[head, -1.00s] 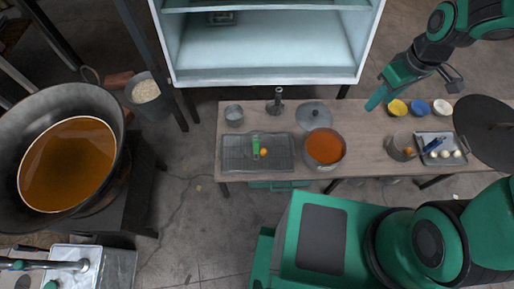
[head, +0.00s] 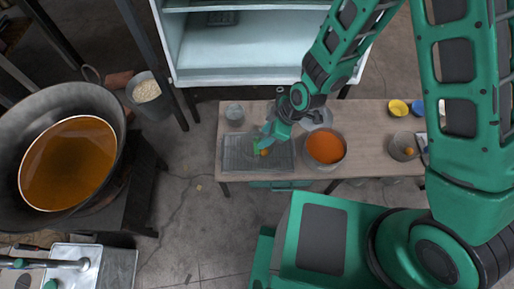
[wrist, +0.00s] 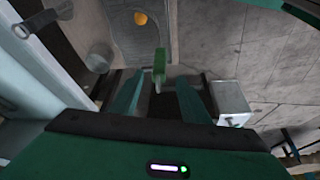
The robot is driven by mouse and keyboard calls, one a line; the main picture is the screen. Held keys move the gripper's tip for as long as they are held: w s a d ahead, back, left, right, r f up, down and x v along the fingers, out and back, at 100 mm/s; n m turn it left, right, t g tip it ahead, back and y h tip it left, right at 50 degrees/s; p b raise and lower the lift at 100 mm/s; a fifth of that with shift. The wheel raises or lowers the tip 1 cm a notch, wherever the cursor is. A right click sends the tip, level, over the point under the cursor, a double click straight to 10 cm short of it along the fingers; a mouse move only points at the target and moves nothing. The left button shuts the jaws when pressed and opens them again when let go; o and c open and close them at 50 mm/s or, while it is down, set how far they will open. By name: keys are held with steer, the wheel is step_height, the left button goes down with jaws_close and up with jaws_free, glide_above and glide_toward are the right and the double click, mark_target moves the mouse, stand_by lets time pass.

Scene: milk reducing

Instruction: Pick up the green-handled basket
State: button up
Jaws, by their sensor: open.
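A grey mesh, rectangular basket (head: 234,157) lies on the left part of the wooden table. A green handle (head: 256,147) shows over its middle, partly covered by my gripper. How the handle joins the basket is too small to tell. A small orange object (head: 264,153) is beside the handle. My gripper (head: 268,140) is open and over the basket, close to the handle. In the wrist view the green handle (wrist: 159,62) shows ahead, between the lines of my two spread fingers (wrist: 158,92), with nothing gripped. The orange object (wrist: 140,18) lies farther off.
A pot of orange-red liquid (head: 325,147) stands just right of the basket. A lid (head: 318,117) lies behind it, partly hidden by my arm. A small grey pot (head: 234,113) is behind the basket. A white shelf (head: 255,75) rises behind the table. A large wok of brown liquid (head: 68,165) is at left.

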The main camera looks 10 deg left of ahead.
mark_target(257, 143)
steer(key=shift+x, duration=4)
steer(key=shift+w+r, duration=0.1)
jaws_close()
